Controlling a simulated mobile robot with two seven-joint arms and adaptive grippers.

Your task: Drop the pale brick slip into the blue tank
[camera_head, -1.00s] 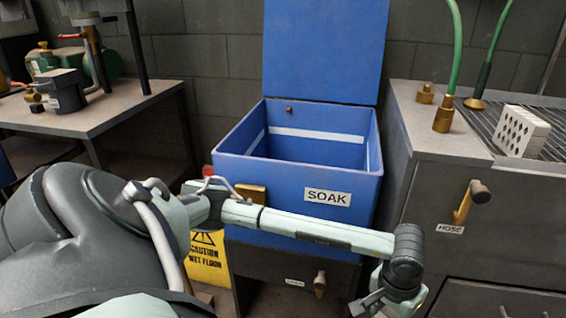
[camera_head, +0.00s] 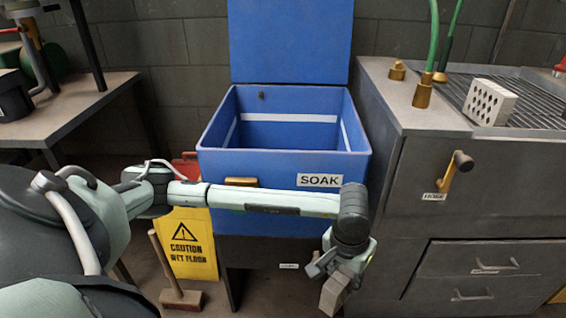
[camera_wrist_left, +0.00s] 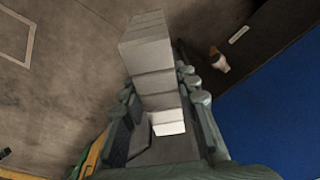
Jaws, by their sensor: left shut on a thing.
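The blue tank (camera_head: 275,166), labelled SOAK, stands in the middle of the head view. Its lid (camera_head: 290,40) is raised upright behind it, and its top is open. My left gripper (camera_head: 332,278) is in front of the tank's right part, below the SOAK label. It is shut on the pale brick slip (camera_head: 333,298), which hangs below the fingers. In the left wrist view the slip (camera_wrist_left: 150,62) sticks out long and stepped from between the fingers. The tank's blue side (camera_wrist_left: 275,122) shows at the right there. My right gripper is out of view.
A grey counter (camera_head: 430,170) with drawers stands right of the tank. On its grate lies a perforated white brick (camera_head: 489,102), near green hoses with brass ends (camera_head: 422,92). A workbench (camera_head: 50,105) stands farther left.

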